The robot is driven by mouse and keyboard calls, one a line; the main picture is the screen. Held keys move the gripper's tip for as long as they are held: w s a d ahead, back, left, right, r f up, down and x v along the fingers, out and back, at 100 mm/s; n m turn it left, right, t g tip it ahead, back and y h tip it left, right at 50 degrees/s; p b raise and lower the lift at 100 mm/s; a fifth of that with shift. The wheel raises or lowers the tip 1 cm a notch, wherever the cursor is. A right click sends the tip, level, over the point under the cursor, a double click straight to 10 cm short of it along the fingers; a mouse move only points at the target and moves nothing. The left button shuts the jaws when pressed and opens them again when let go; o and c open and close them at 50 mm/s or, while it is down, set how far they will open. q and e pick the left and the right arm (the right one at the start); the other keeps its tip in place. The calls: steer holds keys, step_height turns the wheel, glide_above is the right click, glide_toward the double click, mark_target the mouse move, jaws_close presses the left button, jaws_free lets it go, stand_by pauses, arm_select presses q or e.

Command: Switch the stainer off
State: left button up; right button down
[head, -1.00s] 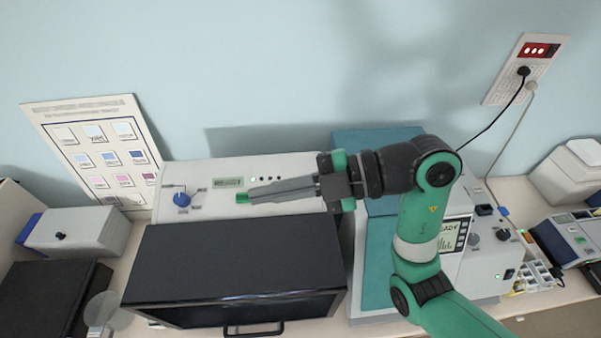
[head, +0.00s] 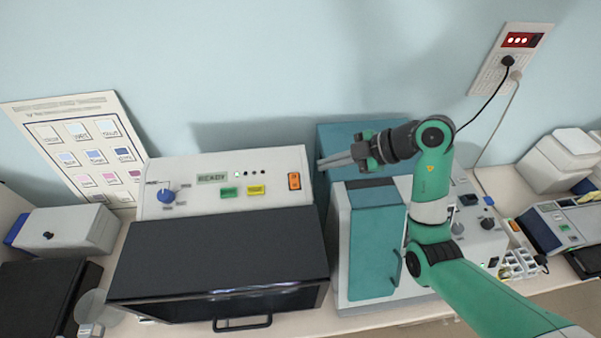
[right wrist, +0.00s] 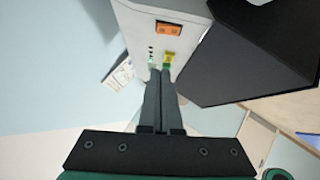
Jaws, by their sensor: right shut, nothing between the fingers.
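The stainer (head: 285,166) has a white panel with a READY display (head: 212,178), a blue knob (head: 166,196), a green button (head: 229,192), a yellow button (head: 256,190) and an orange rocker switch (head: 294,181) at its right end. The orange switch also shows in the right wrist view (right wrist: 168,29), with the yellow button (right wrist: 169,57) near my fingertips there. My right gripper (head: 322,163) is shut and empty. In the head view its fingers point left, just right of the panel's upper right corner, apart from the switch. My left gripper is in neither view.
The stainer's black hood (head: 222,245) stands below the panel. A teal-doored machine (head: 372,245) stands close on its right, under my right arm. A wall socket (head: 508,62) with cables is at upper right. A chart (head: 92,165) leans at left.

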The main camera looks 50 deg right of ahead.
mark_target(290, 177)
steer(key=x, duration=0.7)
steer(key=shift+w+a+f, duration=0.1)
steer(key=shift+a+f, duration=0.05)
steer(key=shift+a, duration=0.05)
steer(key=f, duration=0.1)
steer(key=w+f, duration=0.1)
steer(key=f+p, duration=0.1)
steer(key=shift+w+d+f, duration=0.15)
steer(key=shift+w+d, duration=0.25)
steer(key=shift+w+d+f, duration=0.15)
steer(key=shift+w+f, duration=0.05)
steer(key=shift+f, duration=0.25)
